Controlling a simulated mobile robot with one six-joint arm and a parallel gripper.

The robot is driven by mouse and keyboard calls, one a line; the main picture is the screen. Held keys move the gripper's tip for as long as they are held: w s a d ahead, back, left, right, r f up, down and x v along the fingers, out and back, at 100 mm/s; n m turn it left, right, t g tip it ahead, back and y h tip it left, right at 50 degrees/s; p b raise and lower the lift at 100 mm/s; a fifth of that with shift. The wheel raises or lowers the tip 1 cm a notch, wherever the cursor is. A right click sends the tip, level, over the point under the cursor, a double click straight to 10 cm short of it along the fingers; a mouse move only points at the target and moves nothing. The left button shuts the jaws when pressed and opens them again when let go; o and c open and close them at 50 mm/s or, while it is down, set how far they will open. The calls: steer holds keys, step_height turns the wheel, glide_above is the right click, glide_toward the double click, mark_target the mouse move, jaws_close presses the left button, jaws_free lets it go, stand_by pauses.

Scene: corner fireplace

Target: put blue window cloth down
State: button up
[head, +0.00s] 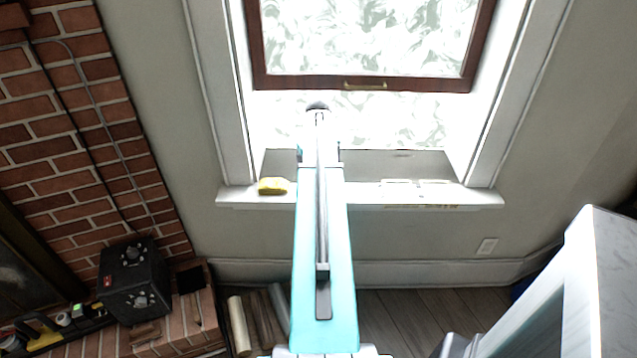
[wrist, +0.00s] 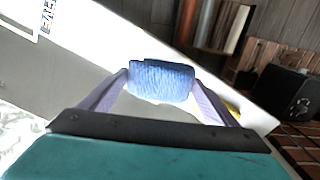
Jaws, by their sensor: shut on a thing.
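The blue window cloth (wrist: 162,82) is a ribbed, folded bundle between the two fingers of my gripper (wrist: 158,90) in the wrist view. My gripper is shut on it. The pale windowsill (wrist: 95,48) shows behind the cloth. I cannot tell whether the cloth touches the sill or hangs above it. In the head view my arm reaches over the windowsill (head: 365,195) in front of the window. The arm hides the cloth and the fingertips there.
A yellow object (head: 272,186) lies on the sill left of my arm; its edge shows in the wrist view (wrist: 233,108). Flat printed items (head: 420,186) lie on the sill at right. A black box (head: 134,280) stands on the brick hearth. The dark-framed window (head: 365,84) is above.

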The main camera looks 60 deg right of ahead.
steer(key=shift+w+d, duration=0.15)
steer(key=shift+w, duration=0.05)
steer(key=shift+f, duration=0.15)
steer(key=shift+f, duration=1.65)
steer(key=shift+f, duration=0.1)
steer(key=o, duration=1.1)
steer(key=shift+r+b, duration=0.3)
steer(key=shift+r, duration=5.85)
